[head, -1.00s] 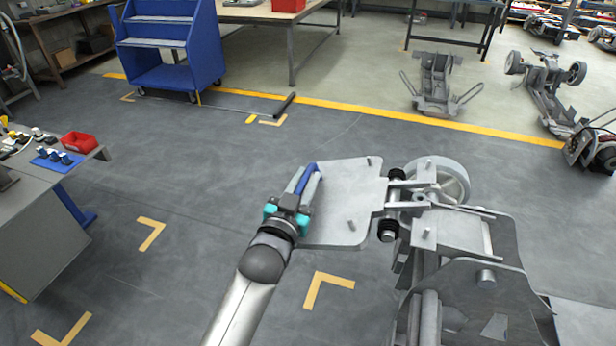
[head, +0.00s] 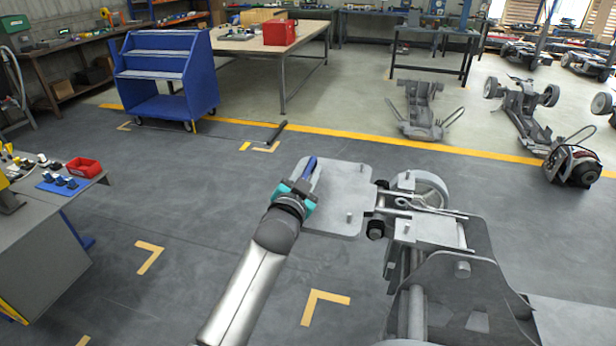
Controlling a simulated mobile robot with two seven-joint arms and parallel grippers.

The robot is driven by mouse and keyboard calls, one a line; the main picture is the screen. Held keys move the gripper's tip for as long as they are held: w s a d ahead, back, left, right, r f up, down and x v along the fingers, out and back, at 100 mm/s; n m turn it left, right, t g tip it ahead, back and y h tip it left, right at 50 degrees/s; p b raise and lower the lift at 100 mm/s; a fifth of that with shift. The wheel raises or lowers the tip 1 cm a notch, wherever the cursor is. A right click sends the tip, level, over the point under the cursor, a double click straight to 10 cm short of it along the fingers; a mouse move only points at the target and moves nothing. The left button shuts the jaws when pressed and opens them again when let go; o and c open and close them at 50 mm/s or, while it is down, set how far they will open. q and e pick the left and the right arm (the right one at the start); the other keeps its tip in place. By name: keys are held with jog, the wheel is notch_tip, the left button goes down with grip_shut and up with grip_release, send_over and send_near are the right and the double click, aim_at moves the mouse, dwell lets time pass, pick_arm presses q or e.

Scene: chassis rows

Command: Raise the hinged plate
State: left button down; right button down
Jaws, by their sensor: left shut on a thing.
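The hinged plate (head: 343,205) is a flat light-grey metal sheet with short pegs, joined at its right edge to the grey chassis (head: 440,232) beside a wheel (head: 418,187). It sticks out to the left of the chassis, above the floor; its exact tilt is hard to tell. My left gripper (head: 306,175) is at the plate's left edge, shut on it, with the fingers partly hidden against the plate. My right gripper is not in view.
A grey bench (head: 45,225) with a red bin (head: 84,167) stands at the left. A blue cart (head: 165,80) and a wooden-topped table (head: 262,42) are behind. Other chassis (head: 415,110) stand at the back right. The floor left of the plate is clear, with yellow corner marks (head: 325,305).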

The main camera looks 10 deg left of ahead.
pick_arm(q)
jog(key=shift+a+r, duration=0.2)
jog(key=shift+a, duration=0.1)
jog(key=c, duration=0.8)
grip_release()
jog(key=shift+f, duration=0.1)
jog(key=shift+d, duration=0.1)
jog(key=shift+s, duration=0.6)
jog(key=s, duration=1.4)
jog(key=shift+a+p, duration=0.35)
jog(key=shift+p, duration=0.05)
